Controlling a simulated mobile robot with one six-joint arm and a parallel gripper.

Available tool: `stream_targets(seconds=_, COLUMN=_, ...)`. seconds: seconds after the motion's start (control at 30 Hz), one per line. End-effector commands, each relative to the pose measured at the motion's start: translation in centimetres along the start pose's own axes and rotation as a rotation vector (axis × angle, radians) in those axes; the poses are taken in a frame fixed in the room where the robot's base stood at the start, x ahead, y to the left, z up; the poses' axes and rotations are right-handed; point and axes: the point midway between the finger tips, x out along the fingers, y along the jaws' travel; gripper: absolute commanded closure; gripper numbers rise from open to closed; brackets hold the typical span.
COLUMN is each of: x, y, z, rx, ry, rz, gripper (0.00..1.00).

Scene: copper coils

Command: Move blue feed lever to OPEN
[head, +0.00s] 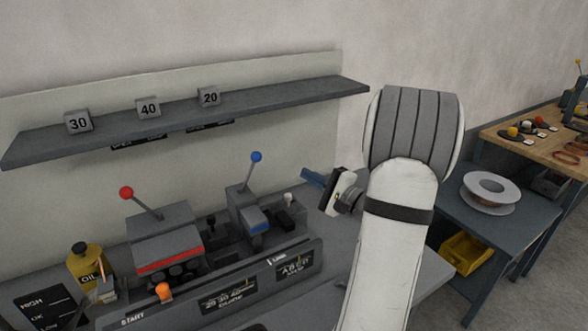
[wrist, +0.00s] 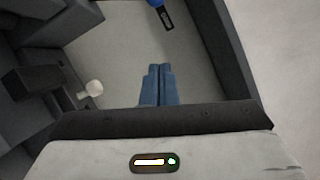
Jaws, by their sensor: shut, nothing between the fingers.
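The blue feed lever (head: 256,157) has a blue ball on a thin rod. It rises from a grey housing (head: 246,212) with a blue stripe and leans to the right in the head view. My gripper (head: 307,176) is to the right of the lever, apart from it, with its blue fingers pointing left. In the wrist view the gripper fingers (wrist: 157,72) are together and empty. A small piece of blue (wrist: 155,3) shows at the top edge of that view; I cannot tell if it is the lever ball. I cannot read an OPEN mark.
A red-ball lever (head: 126,192) stands on the housing at left. A shelf (head: 250,98) with number blocks 30, 40 and 20 hangs above. An oil can (head: 86,265) and an orange knob (head: 164,291) are in front at left. A white knob (wrist: 92,88) is left of my fingers.

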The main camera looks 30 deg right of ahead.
Motion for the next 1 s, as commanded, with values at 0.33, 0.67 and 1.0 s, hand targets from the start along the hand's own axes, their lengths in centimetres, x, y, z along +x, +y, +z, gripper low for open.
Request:
stream_targets(seconds=0.33, x=7.3, y=-0.2, z=0.3, rx=0.001, ry=-0.006, rz=0.003, gripper=1.00)
stream_targets(seconds=0.67, x=9.8, y=-0.2, z=3.3, rx=0.001, ry=-0.002, rz=0.002, gripper=1.00)
stream_targets(seconds=1.0, x=9.8, y=0.0, z=4.0, rx=-0.001, ry=-0.001, rz=0.001, gripper=1.00)
